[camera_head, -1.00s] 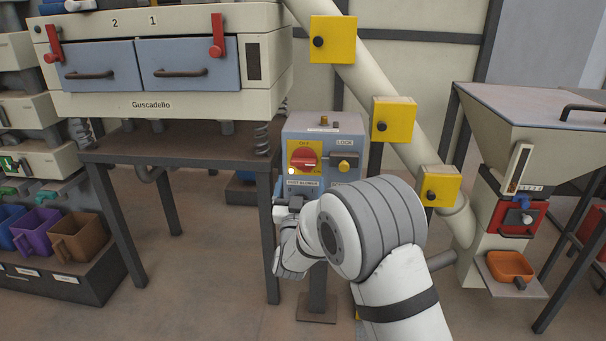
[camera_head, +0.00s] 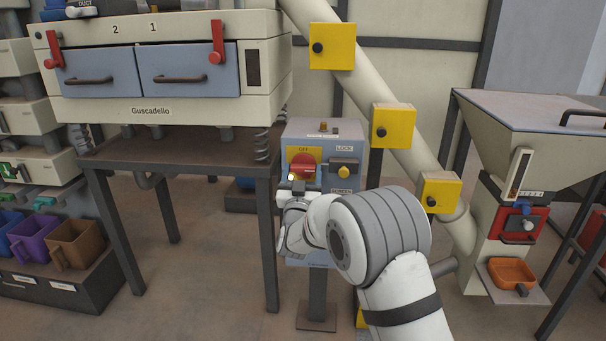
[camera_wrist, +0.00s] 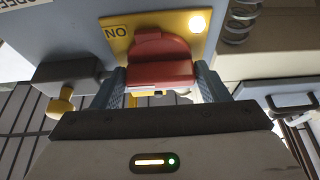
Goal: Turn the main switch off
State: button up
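The main switch is a red rotary knob (camera_head: 303,166) on a yellow plate, on the front of a blue-grey control box. The wrist view shows the knob (camera_wrist: 160,72) upside down, with "ON" and a lit white lamp (camera_wrist: 197,23) on the plate. My gripper (camera_head: 297,186) is at the box front, just below the knob. In the wrist view my gripper (camera_wrist: 162,90) has its two fingers apart, one on each side of the knob's grip. I cannot tell for sure whether they touch it. My wrist hides the lower box front.
A yellow knob (camera_head: 344,171) under the LOCK label sits close right of the switch. The oven table (camera_head: 180,158) stands close on the left. A sloping pipe with yellow boxes (camera_head: 393,126) passes behind on the right, beside a hopper (camera_head: 530,115).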

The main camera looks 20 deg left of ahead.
jog(key=shift+d, duration=0.1)
jog(key=c, duration=0.5)
jog(key=shift+n+y, duration=0.4)
jog(key=shift+n, duration=0.2)
jog(key=n+y+b, duration=0.1)
jog(key=n, duration=0.2)
jog(key=shift+g, duration=0.4)
jog(key=n+g+y, duration=0.1)
jog(key=n, duration=0.2)
jog(key=n+g+y+b, duration=0.1)
jog(key=n+y, duration=0.1)
jog(key=n, duration=0.1)
jog(key=shift+w+d, duration=0.1)
jog(key=shift+d, duration=0.05)
jog(key=n+g, duration=0.1)
jog(key=n, duration=0.2)
jog(key=n+g+y+b, duration=0.1)
jog(key=n, duration=0.3)
jog(key=shift+d+r+g, duration=0.1)
jog(key=shift+r+g, duration=0.1)
jog(key=shift+g, duration=0.1)
jog(key=n+g, duration=0.1)
jog(key=n, duration=0.4)
jog(key=shift+r+g+b, duration=0.15)
jog(key=shift+g+b, duration=0.15)
jog(key=shift+g, duration=0.1)
jog(key=shift+n, duration=0.3)
jog(key=o, duration=1)
jog(key=shift+c, duration=0.2)
